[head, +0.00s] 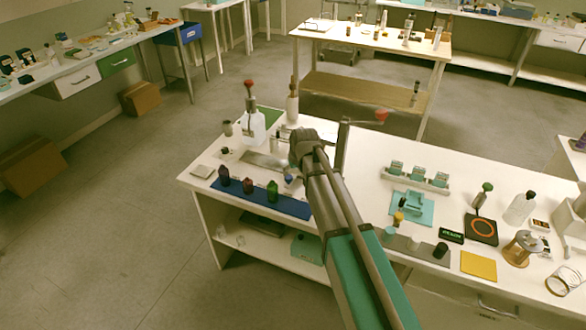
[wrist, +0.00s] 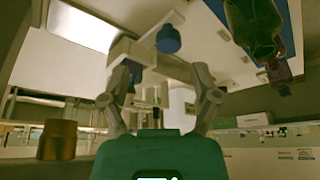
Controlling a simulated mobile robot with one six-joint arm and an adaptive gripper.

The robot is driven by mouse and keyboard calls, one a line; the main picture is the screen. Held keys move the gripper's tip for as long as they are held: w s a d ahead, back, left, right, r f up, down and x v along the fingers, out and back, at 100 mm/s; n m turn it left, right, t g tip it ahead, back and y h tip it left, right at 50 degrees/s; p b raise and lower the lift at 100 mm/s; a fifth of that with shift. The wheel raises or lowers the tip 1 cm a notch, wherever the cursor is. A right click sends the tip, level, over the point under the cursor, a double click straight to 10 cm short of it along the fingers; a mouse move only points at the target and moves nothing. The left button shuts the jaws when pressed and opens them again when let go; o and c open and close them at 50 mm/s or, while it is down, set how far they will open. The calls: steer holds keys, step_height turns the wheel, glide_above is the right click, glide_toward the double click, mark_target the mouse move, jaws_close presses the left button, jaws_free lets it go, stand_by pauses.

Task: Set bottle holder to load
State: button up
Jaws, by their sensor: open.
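My gripper (wrist: 160,74) is open in the wrist view, with its two fingers spread. Between and beyond them is a white bar-like fixture with a round blue knob (wrist: 168,40); whether a finger touches it is unclear. I cannot tell for sure whether this fixture is the bottle holder. In the head view my arm covers the gripper's fingertips, and a small blue part (head: 289,180) shows just left of the arm. Purple, red and green bottles stand in a row on a blue mat (head: 290,208). The green bottle (wrist: 254,25) also shows in the wrist view.
Right of my arm are a rack of teal-topped items (head: 415,178), a teal device on a mat (head: 415,203) and a yellow pad (head: 478,266). Clear tabletop lies behind the rack.

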steer(key=shift+p+v, duration=3.45)
steer(key=shift+v, duration=0.55)
steer(key=s+d+r+m+g+h+p, duration=0.1)
steer(key=s+d+r+p, duration=0.3)
steer(key=s+d, duration=0.4)
steer(key=d+m+g+p, duration=0.1)
steer(key=d, duration=0.2)
steer(key=shift+s, duration=0.35)
steer(key=shift+r, duration=0.15)
steer(key=n+t+b, duration=0.2)
steer(key=b, duration=0.3)
glide_toward(288, 176)
step_height(288, 176, up, 4)
steer(key=s+d, duration=0.2)
steer(key=shift+w+a+y, duration=0.25)
steer(key=shift+y, duration=0.25)
steer(key=shift+w+f+b, duration=0.1)
steer(key=shift+f+b, duration=0.2)
steer(key=b+x, duration=1.2)
steer(key=x, duration=0.1)
steer(key=shift+f, duration=0.25)
